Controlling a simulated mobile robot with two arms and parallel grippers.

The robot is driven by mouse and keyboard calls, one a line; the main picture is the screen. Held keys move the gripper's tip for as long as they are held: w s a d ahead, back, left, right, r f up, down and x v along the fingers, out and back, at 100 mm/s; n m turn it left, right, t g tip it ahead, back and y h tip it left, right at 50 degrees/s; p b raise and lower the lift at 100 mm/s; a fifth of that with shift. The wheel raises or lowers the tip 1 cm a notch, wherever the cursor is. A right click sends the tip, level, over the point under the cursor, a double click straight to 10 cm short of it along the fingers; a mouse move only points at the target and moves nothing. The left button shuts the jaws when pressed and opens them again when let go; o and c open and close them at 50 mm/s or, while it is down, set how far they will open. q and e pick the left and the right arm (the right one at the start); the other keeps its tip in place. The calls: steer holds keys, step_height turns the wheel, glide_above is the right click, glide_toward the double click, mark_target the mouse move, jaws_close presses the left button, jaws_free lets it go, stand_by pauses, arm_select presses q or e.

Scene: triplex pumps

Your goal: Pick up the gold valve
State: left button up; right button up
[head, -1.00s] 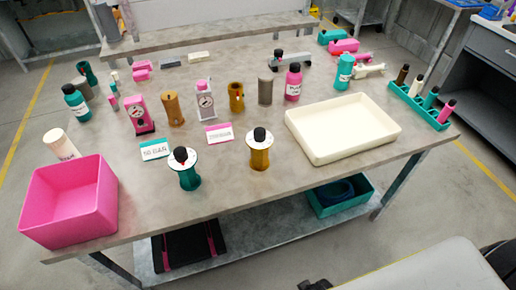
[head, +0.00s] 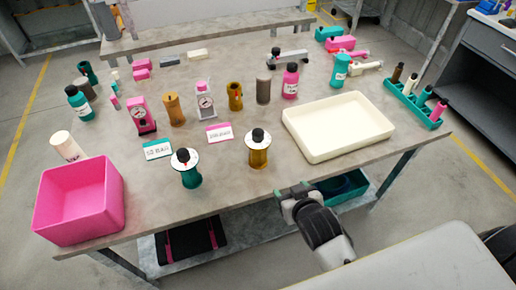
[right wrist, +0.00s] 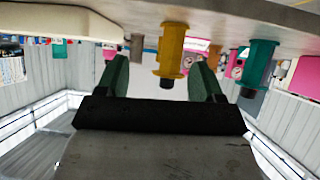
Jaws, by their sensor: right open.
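The gold valve (head: 258,152) stands upright near the front edge of the table, with a white dial disc and a black knob on top. It also shows in the right wrist view (right wrist: 172,48), where the scene is upside down and the valve appears between and beyond the fingers. My right gripper (head: 294,196) is in front of the table edge, to the right of and nearer than the valve, not touching it. Its two green fingers (right wrist: 158,66) are apart with nothing between them. My left gripper is not in view.
A similar teal valve (head: 190,174) stands left of the gold one. A cream tray (head: 312,152) lies to the right. A pink bin (head: 80,212) sits at the front left corner. Label cards, gauges and bottles stand behind. A lower shelf (head: 258,229) lies under the table.

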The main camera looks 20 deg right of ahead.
mark_target(261, 138)
steer(key=w+a+r+t, duration=0.1)
steer(key=w+t, duration=0.1)
steer(key=w, duration=0.2)
steer(key=w+a+r+t+y, duration=0.1)
steer(key=w+r+t, duration=0.1)
steer(key=w, duration=0.2)
steer(key=w+a+r+t+p, duration=0.1)
steer(key=w+t, duration=0.1)
steer(key=w, duration=0.3)
steer(key=shift+r+n+y, duration=0.2)
steer(key=shift+n+y, duration=0.1)
steer(key=shift+y, duration=0.1)
steer(key=shift+w+r, duration=0.1)
steer(key=shift+w, duration=0.3)
steer(key=w+p, duration=0.1)
steer(key=w, duration=0.2)
steer(key=shift+w+a+r, duration=0.1)
steer(key=shift+w, duration=0.7)
steer(key=shift+s, duration=0.15)
steer(key=shift+c, duration=0.9)
jaws_close()
